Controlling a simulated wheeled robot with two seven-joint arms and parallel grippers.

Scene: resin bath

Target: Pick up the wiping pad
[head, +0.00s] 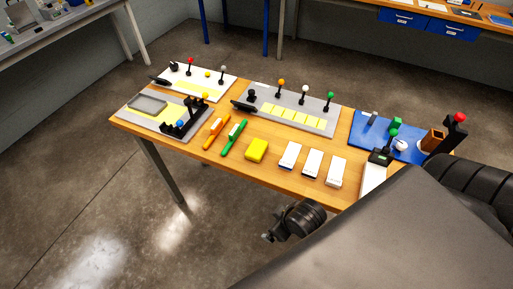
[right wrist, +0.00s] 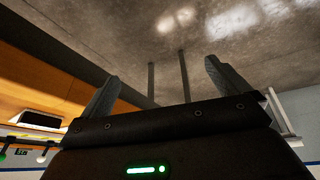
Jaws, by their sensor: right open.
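A yellow block (head: 257,150), which looks like the wiping pad, lies flat on the front middle of the wooden table. It is between a green-handled tool and a row of white blocks, with nothing touching it. My right gripper (right wrist: 160,85) is open and empty in the right wrist view, its two fingers wide apart with bare floor beyond. A dark end of my arm (head: 296,220) shows beyond the table's front edge in the head view, apart from the block. My left gripper is not in view.
White blocks (head: 312,163) stand right of the yellow block; orange (head: 216,131) and green (head: 233,139) tools lie left. Behind is a grey board (head: 322,126) with coloured knobs. A grey tray (head: 148,104) sits left, a blue mat (head: 360,130) right. Floor in front is clear.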

